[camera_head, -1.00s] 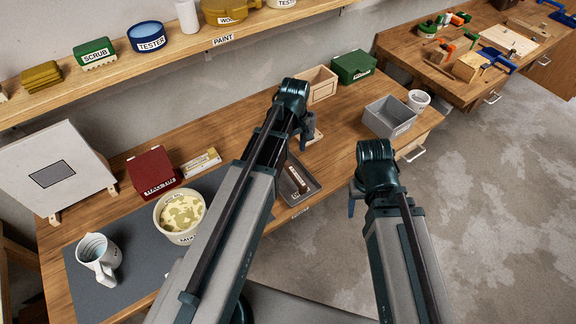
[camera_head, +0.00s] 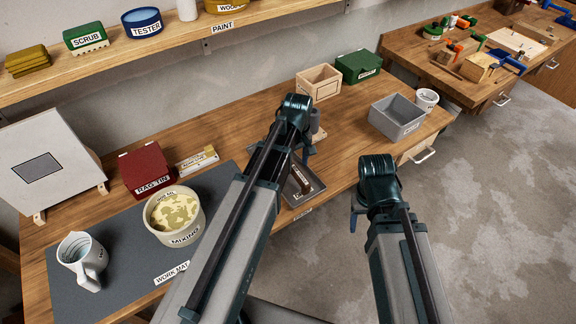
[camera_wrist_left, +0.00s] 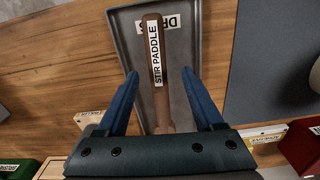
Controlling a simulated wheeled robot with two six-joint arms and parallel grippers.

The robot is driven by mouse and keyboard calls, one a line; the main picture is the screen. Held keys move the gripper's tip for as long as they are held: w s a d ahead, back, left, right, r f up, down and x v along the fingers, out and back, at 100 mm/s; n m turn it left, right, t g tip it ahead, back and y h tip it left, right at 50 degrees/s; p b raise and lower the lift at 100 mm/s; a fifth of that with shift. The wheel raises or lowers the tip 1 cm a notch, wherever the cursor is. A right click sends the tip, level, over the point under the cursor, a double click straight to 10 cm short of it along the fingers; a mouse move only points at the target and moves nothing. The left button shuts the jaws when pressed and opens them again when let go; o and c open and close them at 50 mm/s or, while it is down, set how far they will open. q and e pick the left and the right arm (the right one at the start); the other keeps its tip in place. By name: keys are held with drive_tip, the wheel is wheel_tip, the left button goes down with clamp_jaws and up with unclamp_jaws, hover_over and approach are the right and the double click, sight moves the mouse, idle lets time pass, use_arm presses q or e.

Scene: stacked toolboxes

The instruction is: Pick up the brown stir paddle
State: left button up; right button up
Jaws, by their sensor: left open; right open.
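The brown stir paddle (camera_wrist_left: 156,82) lies lengthwise in the shallow grey tray (camera_wrist_left: 205,28), its white label facing up in the left wrist view. In the head view the paddle (camera_head: 301,180) is partly hidden by my left arm. My left gripper (camera_wrist_left: 160,73) is open above the tray, one blue finger on each side of the paddle with gaps between. It also shows in the head view (camera_head: 308,152), mostly hidden by its own wrist. My right gripper (camera_head: 353,216) is open and empty, in front of the bench's front edge, partly hidden behind its wrist.
The mixing tub (camera_head: 176,234) and white jug (camera_head: 82,260) stand on the dark work mat (camera_head: 130,270) at left. A red rag tin (camera_head: 146,168) is behind. A grey bin (camera_head: 397,118) and a wooden box (camera_head: 318,83) stand to the right.

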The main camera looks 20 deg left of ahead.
sight(297, 172)
use_arm(q)
drive_tip(key=shift+d+f+b, duration=0.15)
drive_tip(key=shift+f+b, duration=1.15)
drive_tip(key=shift+f, duration=0.05)
drive_tip(key=shift+d+f+b, duration=0.1)
drive_tip(key=shift+f+b, duration=1.15)
drive_tip(key=shift+f, duration=0.1)
drive_tip(key=shift+r, duration=0.1)
clamp_jaws()
